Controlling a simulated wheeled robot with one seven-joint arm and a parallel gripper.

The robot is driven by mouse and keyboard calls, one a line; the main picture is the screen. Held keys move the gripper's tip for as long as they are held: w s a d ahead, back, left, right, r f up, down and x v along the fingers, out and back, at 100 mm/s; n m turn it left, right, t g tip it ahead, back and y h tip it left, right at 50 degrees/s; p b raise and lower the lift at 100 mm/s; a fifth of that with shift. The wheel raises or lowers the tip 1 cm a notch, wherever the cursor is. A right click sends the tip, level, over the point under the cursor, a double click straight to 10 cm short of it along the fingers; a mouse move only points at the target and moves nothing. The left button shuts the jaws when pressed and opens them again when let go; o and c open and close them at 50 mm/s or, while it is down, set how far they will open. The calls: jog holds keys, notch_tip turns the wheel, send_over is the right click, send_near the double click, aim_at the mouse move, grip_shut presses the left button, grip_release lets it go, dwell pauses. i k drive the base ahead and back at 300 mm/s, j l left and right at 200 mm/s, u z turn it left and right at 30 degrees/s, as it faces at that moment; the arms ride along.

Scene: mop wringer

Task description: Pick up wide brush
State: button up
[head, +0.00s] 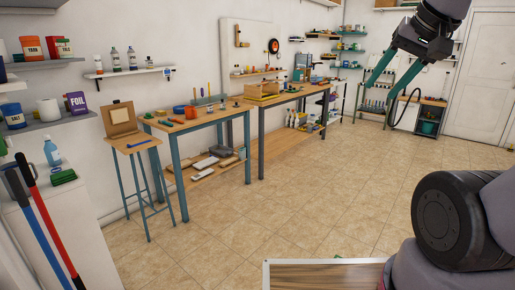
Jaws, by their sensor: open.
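I cannot pick out a wide brush for certain. A small blue item (138,143) lies on the tall teal-legged stool (134,148) at the left, in front of a tan box or easel (120,118); it is too small to tell what it is. My gripper (385,92) hangs in the air at the upper right, with its two teal fingers apart and nothing between them. It is far from the stool and the benches.
Two wooden workbenches (200,119), (291,95) with tools stand along the left wall. Red (45,210) and blue (40,226) handles lean at the front left. A pale-edged wooden surface (320,277) is at the bottom. The tiled floor (300,205) is largely clear.

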aim_at(173, 119)
jog(key=i+l+z, duration=0.1)
jog(key=i+z, duration=0.15)
jog(key=i, duration=0.5)
jog(key=i+z, duration=0.2)
jog(key=i, duration=0.55)
jog(key=i+j+z, duration=0.25)
jog(key=i, duration=0.45)
jog(key=i+u, duration=0.2)
jog(key=i, duration=0.2)
jog(key=i+l+u, duration=0.15)
jog(key=i, duration=0.25)
jog(key=i+l+u, duration=0.2)
jog(key=i, duration=0.2)
jog(key=i+l+u, duration=0.1)
jog(key=i+u, duration=0.15)
jog(key=u, duration=0.2)
jog(key=i+l+u, duration=0.15)
jog(key=i+u, duration=0.15)
jog(key=u, duration=0.15)
jog(key=i+l+u, duration=0.2)
jog(key=u, duration=0.2)
jog(key=i+l+u, duration=0.15)
jog(key=l+u, duration=0.3)
jog(key=i+l+u, duration=0.2)
jog(key=l, duration=0.15)
jog(key=i+l+u, duration=0.2)
jog(key=l+u, duration=0.2)
jog(key=l, duration=0.25)
